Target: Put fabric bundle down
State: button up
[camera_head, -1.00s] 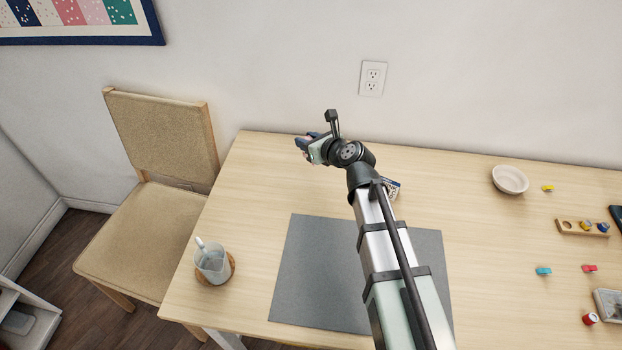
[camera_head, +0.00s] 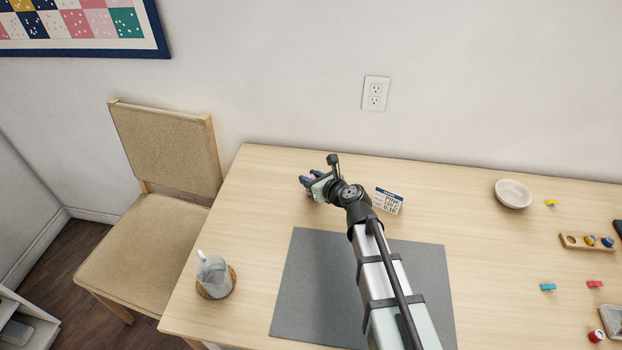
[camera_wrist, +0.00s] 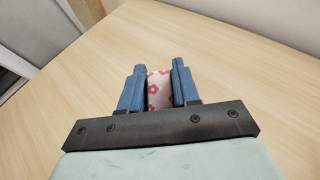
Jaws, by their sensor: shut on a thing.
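My gripper (camera_head: 309,183) is over the back left part of the table, beyond the grey mat. In the wrist view my gripper (camera_wrist: 158,88) has its two blue fingers shut on the fabric bundle (camera_wrist: 159,91), which is white with pink flowers. The bundle sits between the fingers, low over or on the bare tabletop; I cannot tell whether it touches. In the head view the bundle is mostly hidden by the fingers.
A small printed card (camera_head: 389,201) stands just right of my wrist. The grey mat (camera_head: 310,290) lies in front. A cup (camera_head: 212,275) on a coaster is at the front left. A bowl (camera_head: 513,194) and several small clips are at the right. The back left tabletop is clear.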

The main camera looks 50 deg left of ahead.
jog(key=shift+f, duration=0.2)
jog(key=o, duration=1)
jog(key=shift+r, duration=0.15)
jog(key=shift+v, duration=6.05)
jog(key=shift+o, duration=0.3)
